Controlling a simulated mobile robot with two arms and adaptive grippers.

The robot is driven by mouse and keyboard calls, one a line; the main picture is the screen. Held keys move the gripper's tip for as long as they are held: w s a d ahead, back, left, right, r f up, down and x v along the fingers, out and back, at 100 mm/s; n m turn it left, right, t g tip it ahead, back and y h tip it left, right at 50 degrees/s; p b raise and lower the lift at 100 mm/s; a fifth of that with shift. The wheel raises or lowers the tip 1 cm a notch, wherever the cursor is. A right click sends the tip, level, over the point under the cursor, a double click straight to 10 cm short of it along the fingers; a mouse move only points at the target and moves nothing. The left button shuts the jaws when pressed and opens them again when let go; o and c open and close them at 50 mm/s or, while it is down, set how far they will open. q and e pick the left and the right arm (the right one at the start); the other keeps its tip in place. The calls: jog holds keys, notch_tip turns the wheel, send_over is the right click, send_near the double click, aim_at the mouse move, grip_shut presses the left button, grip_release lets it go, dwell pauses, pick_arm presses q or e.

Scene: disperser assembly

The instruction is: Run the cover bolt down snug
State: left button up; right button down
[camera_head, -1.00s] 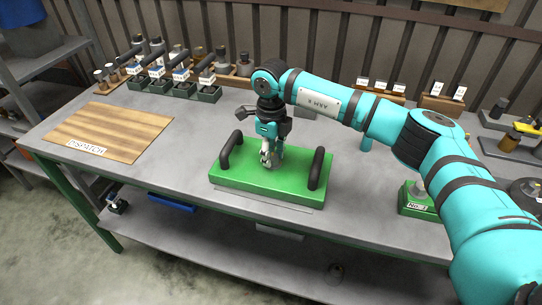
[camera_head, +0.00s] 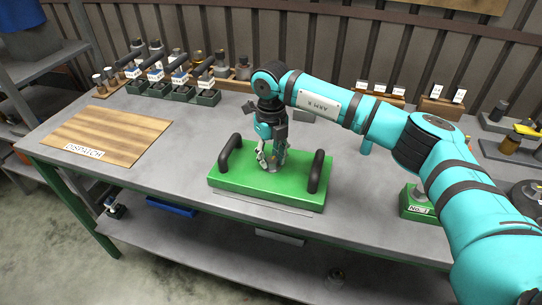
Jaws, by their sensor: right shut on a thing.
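A green block with two black handles (camera_head: 230,182) sits near the front middle of the bench. My right gripper (camera_head: 271,164) points straight down over the middle of the block, between the handles. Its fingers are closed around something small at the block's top. The cover bolt itself is hidden by the fingers, so its height cannot be seen. My left gripper is not in view.
A wooden dispatch board (camera_head: 95,135) lies on the left of the bench. Several dark green holders (camera_head: 206,97) with parts stand along the back left. A green block with a label (camera_head: 417,204) stands at the right, beside my right arm. The bench (camera_head: 170,170) is clear left of the handled block.

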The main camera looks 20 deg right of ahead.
aim_at(271, 159)
jog(key=shift+r, duration=0.15)
jog(key=c, duration=1)
grip_release()
notch_tip(271, 159, up, 12)
